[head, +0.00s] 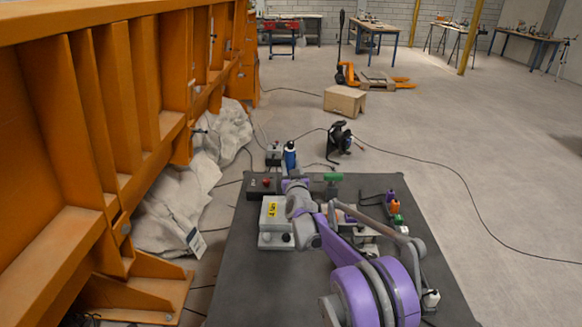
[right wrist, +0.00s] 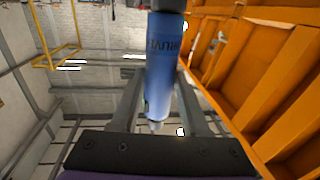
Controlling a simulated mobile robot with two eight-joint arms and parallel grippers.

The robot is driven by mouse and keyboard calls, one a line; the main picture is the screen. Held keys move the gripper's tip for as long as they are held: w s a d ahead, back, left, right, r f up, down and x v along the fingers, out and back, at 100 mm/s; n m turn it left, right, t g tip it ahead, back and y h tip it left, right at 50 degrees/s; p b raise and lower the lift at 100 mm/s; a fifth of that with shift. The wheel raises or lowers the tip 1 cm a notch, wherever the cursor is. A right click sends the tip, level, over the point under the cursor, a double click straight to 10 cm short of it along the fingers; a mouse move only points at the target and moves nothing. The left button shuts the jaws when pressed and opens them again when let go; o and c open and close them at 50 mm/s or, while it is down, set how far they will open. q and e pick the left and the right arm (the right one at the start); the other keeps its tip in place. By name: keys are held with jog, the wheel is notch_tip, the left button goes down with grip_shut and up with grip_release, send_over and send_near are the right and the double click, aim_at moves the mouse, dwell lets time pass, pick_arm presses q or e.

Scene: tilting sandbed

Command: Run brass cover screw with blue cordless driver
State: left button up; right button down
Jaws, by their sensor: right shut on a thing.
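The blue cordless driver (head: 290,157) stands upright at the far end of my right arm in the head view. In the right wrist view the driver's blue body (right wrist: 164,75) with dark lettering sits between the fingers. My right gripper (head: 293,181) is shut on it; its fingers also show in the wrist view (right wrist: 158,100). A light grey box (head: 270,238) with a yellow label is on the dark mat, just left of my arm. I cannot make out the brass cover screw in either view. My left gripper is not in view.
An orange steel frame (head: 85,130) with pale sacks (head: 180,205) lines the left side. On the dark mat (head: 240,285) are a control box with a red button (head: 265,183), a green-topped item (head: 333,180) and small coloured bottles (head: 393,203). A cable reel (head: 340,138) stands beyond.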

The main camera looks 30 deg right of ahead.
aim_at(291, 148)
jog(key=shift+a+f, duration=0.1)
jog(key=shift+f, duration=0.1)
dwell(0.8)
jog(key=shift+r+b, duration=0.3)
jog(key=shift+b, duration=0.15)
dwell(1.0)
jog(key=shift+r, duration=0.1)
jog(key=shift+r+p, duration=0.45)
jog(key=shift+r, duration=0.35)
jog(key=shift+r+p, duration=1)
jog(key=shift+r, duration=1.15)
